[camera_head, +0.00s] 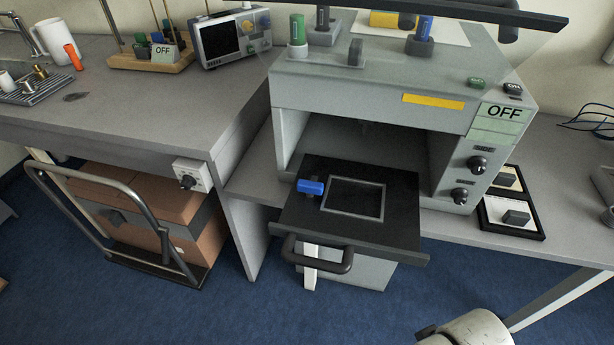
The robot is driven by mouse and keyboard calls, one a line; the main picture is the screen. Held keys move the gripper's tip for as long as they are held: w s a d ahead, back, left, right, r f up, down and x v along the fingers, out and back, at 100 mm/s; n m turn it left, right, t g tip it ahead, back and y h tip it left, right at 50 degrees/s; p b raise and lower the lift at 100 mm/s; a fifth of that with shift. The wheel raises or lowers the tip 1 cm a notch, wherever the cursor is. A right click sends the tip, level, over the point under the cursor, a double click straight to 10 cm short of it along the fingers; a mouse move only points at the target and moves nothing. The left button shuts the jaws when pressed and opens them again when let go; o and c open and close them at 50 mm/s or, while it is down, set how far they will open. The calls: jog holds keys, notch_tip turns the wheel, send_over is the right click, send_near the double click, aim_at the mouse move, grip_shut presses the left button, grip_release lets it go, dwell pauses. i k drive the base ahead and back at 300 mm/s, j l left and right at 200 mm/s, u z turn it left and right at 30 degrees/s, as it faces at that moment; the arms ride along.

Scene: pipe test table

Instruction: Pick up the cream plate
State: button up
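A small cream plate (516,181) with a dark block on it lies in a black tray on the right table, close beside the grey machine. The machine's side hides its left part. A paler, whitish plate (495,210) with a dark block on it lies in a second black tray just in front of it. My gripper is not in view. A pale rounded part at the bottom edge looks like part of my arm.
The grey machine (380,88) has an OFF sign and an open front. Its black drawer (395,222), with a blue knob (311,187) and front handle, sticks out. Bare tabletop (565,205) lies right of the trays. A cart (105,215) with boxes stands at the left.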

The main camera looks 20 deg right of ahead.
aim_at(508, 178)
jog(key=z, duration=1.25)
jog(key=i+l+u, duration=0.25)
jog(key=i+l, duration=0.15)
jog(key=l, duration=0.15)
jog(key=i+l+u, duration=0.15)
jog(key=l, duration=0.2)
jog(key=i+l+u, duration=0.25)
jog(key=l, duration=0.4)
jog(key=i, duration=0.1)
